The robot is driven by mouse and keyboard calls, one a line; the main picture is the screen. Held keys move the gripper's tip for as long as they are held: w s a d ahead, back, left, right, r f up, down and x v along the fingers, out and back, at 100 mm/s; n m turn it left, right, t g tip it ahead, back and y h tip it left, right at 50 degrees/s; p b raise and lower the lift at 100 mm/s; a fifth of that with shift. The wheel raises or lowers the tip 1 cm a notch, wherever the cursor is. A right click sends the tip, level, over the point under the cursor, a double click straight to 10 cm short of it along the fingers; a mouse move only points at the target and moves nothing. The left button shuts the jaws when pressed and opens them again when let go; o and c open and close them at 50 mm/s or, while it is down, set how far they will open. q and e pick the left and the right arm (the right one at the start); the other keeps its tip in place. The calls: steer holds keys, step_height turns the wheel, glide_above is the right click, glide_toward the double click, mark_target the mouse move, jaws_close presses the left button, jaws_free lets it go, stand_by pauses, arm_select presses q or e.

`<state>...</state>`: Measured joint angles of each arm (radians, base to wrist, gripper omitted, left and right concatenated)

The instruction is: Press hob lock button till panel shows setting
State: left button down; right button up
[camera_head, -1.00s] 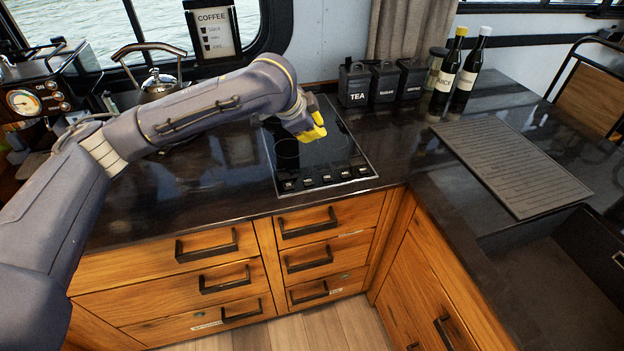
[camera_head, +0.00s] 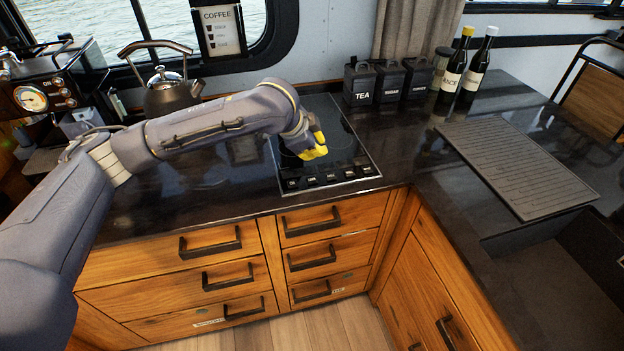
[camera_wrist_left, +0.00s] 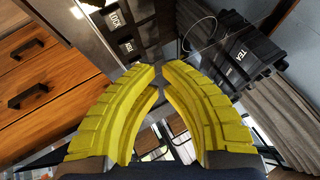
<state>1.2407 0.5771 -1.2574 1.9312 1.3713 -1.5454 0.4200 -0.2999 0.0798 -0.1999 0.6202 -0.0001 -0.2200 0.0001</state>
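The hob (camera_head: 345,128) is a black glass panel set in the dark counter, with a row of small labelled buttons (camera_head: 331,175) along its front edge. The labels are too small to read in the head view. In the left wrist view a button marked LOCK (camera_wrist_left: 115,20) shows near the top, with another button (camera_wrist_left: 127,47) below it. My left gripper (camera_head: 314,153) has yellow fingers, shut with their tips close together and nothing between them. It is above the hob, just behind the button row, apart from the LOCK button in the wrist view (camera_wrist_left: 160,66). No display setting is readable. My right gripper is out of view.
Black canisters (camera_head: 388,82) stand behind the hob, with two bottles (camera_head: 465,72) to their right. A kettle (camera_head: 170,92) and a coffee machine (camera_head: 40,95) are at the left. A ribbed mat (camera_head: 515,165) lies at the right. Wooden drawers (camera_head: 325,250) are below the counter.

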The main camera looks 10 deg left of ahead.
mark_target(316, 178)
arm_select(q)
steer(key=shift+f, duration=3.45)
steer(key=shift+f, duration=0.85)
steer(key=shift+r, duration=0.85)
steer(key=shift+r, duration=0.1)
steer(key=shift+r, duration=2.4)
